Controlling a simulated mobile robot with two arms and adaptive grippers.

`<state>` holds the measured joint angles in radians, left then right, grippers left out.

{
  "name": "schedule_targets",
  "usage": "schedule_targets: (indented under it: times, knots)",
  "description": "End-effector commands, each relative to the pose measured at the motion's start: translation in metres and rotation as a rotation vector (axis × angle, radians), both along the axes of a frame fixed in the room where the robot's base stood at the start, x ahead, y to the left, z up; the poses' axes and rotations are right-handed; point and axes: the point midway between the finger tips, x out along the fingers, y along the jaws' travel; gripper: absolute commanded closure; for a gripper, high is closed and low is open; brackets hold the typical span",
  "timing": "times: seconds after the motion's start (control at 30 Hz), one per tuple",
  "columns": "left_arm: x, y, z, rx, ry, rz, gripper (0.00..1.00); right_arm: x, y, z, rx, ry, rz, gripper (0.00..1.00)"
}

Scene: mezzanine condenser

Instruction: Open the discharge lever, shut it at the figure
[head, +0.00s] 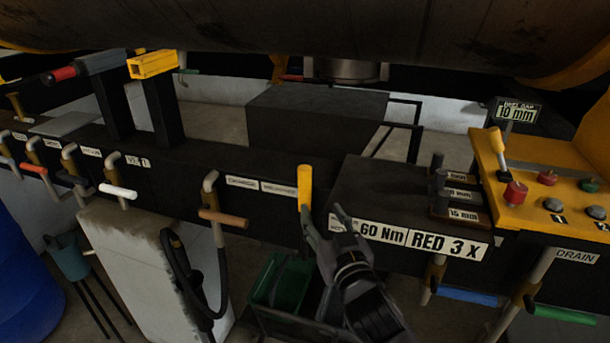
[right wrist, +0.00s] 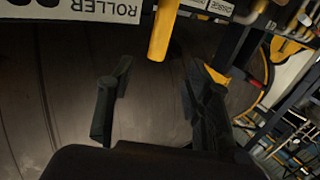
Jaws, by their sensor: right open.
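A lever with a yellow handle (head: 305,187) stands upright at the front edge of the black bench, beside small white label plates (head: 279,188) whose lettering is too small to read surely. I cannot tell for certain that it is the discharge lever. My right gripper (head: 322,215) is open just below and right of this handle. In the right wrist view the yellow handle (right wrist: 163,32) hangs down from the top, its end near the gap between the open fingers (right wrist: 162,75); nothing is held. My left gripper is out of view. Which figure is meant is unclear.
A lever with a brown handle (head: 223,218) and a white-handled one (head: 118,191) are to the left. Signs read "60 Nm" and "RED 3 X" (head: 450,243); another reads "10 mm" (head: 518,112). A yellow control panel (head: 548,178) is right. A green bin (head: 285,282) sits below.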

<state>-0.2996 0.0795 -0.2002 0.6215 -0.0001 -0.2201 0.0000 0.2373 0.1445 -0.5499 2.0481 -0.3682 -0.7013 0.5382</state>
Motion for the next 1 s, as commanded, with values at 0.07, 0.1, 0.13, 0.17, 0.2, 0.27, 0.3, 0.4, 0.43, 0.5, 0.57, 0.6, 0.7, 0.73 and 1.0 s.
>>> schedule_targets:
  times: [0.07,0.1,0.13,0.17,0.2,0.27,0.3,0.4,0.43,0.5,0.57,0.6,0.7,0.73,1.0]
  knots:
    - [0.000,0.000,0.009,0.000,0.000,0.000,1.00,0.018,0.005,0.004,-0.003,-0.001,-0.001,0.54]
    - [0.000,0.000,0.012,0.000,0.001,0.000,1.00,0.026,0.007,0.004,-0.003,0.000,-0.001,0.54]
    - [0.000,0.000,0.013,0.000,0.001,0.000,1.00,0.032,0.009,0.004,-0.002,0.000,-0.001,0.54]
    - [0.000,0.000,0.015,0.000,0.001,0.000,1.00,0.038,0.011,0.004,-0.002,0.000,-0.001,0.54]
    - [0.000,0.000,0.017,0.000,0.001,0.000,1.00,0.046,0.013,0.004,-0.002,0.000,-0.001,0.54]
    - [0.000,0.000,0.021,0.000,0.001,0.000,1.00,0.058,0.016,0.003,-0.002,0.002,-0.001,0.54]
    - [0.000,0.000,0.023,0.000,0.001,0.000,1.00,0.065,0.018,0.003,-0.002,0.001,-0.001,0.54]
    - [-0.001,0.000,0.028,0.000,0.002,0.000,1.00,0.083,0.024,0.003,-0.002,0.000,0.000,0.54]
    - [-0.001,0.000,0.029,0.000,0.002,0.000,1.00,0.088,0.025,0.003,-0.002,0.002,-0.001,0.54]
    - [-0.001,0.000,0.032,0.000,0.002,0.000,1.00,0.100,0.028,0.003,-0.002,0.000,-0.001,0.54]
    - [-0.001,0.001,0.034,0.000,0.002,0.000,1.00,0.108,0.031,0.003,-0.002,0.002,0.000,0.54]
    - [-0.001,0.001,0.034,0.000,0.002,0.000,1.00,0.113,0.032,0.002,0.000,0.001,0.000,0.54]
    - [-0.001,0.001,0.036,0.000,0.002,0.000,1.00,0.123,0.034,0.001,-0.002,-0.001,-0.001,0.54]
    - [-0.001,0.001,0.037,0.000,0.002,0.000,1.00,0.125,0.035,0.001,-0.001,0.000,-0.001,0.54]
    - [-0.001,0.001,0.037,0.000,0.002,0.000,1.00,0.132,0.037,0.000,0.000,0.000,0.000,0.54]
